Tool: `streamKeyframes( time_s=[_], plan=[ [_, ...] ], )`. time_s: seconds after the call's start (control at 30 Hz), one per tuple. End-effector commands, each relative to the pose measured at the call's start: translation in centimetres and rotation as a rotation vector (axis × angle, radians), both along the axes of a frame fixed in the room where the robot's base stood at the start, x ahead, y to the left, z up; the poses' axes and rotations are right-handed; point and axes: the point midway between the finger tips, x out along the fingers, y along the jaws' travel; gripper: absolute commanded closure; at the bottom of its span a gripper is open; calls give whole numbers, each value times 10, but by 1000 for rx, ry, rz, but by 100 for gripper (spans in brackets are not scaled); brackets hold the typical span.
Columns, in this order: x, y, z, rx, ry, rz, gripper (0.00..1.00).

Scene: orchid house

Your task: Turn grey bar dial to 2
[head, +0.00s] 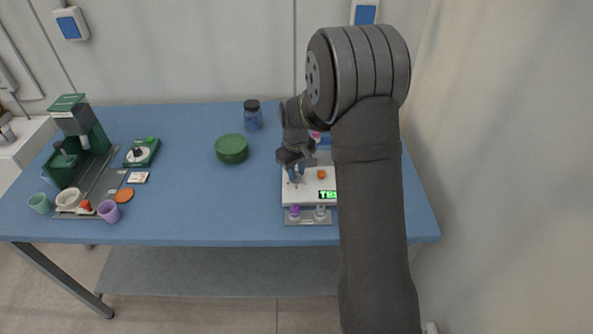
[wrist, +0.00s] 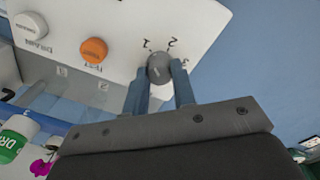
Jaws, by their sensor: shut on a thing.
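The grey bar dial (wrist: 159,66) is a small round knob near the edge of a white panel (wrist: 110,20) in the wrist view. Small printed numbers stand around it, a 2 among them. Which number its bar points to is too small to tell. My gripper (wrist: 164,78) is shut on the dial, with one blue-grey finger on each side. In the head view my gripper (head: 293,178) reaches down to the left part of the white panel (head: 300,199), and it hides the dial there.
An orange knob (wrist: 94,50) and a white knob (wrist: 30,25) sit on the same panel. A green display (head: 327,195) is at its right. A green bowl (head: 231,149) and a dark-lidded blue jar (head: 252,116) stand to the left on the blue table (head: 190,200).

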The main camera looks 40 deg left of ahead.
Motion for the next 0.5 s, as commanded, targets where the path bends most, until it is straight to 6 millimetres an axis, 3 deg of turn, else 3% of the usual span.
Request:
streamKeyframes(
  time_s=[0.5],
  plan=[
    [0, 1, 0, 0, -1, -476, 99]
  ],
)
